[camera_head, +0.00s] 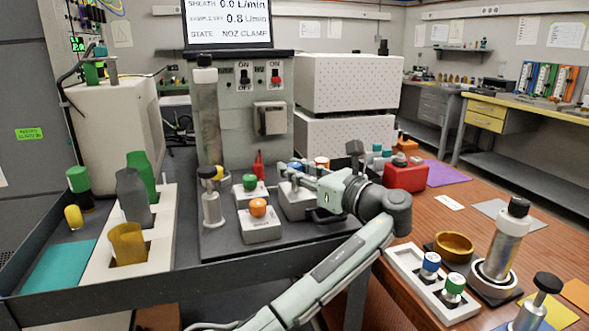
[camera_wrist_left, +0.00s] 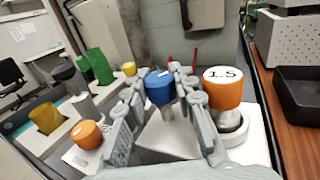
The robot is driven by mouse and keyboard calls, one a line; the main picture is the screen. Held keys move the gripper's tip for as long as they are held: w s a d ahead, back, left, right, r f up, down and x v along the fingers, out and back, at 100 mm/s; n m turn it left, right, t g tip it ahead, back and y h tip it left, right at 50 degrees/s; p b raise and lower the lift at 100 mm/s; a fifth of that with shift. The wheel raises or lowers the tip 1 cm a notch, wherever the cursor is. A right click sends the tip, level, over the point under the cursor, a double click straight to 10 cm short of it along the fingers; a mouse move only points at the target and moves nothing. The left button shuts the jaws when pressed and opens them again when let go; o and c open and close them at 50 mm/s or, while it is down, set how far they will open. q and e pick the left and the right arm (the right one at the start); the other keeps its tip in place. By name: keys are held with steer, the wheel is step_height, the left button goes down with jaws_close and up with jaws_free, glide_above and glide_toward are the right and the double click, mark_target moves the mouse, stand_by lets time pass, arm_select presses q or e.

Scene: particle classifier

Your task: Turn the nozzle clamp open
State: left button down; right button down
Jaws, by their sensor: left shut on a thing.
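My left gripper (camera_head: 292,176) reaches in over the dark bench plate from the right side of the head view. In the left wrist view its two fingers (camera_wrist_left: 160,92) are closed around a blue-capped knob (camera_wrist_left: 159,86), one finger on each side. The blue cap (camera_head: 295,166) shows only in small part behind the gripper in the head view. The knob stands on a light block (camera_head: 297,203). I cannot read a label that names it the nozzle clamp. The screen (camera_head: 228,22) reads "STATE NOZ CLAMP". My right gripper is not in view.
An orange knob marked 1.5 (camera_wrist_left: 222,88) stands close right of the fingers in the wrist view. Green (camera_head: 250,182) and orange (camera_head: 258,207) knobs stand on blocks left of the gripper. A tall grey cylinder (camera_head: 207,120) and a red box (camera_head: 405,176) are nearby.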

arm_select(q)
steer(key=shift+y, duration=0.3)
steer(key=c, duration=1.5)
jaws_free()
steer(key=shift+a, duration=0.1)
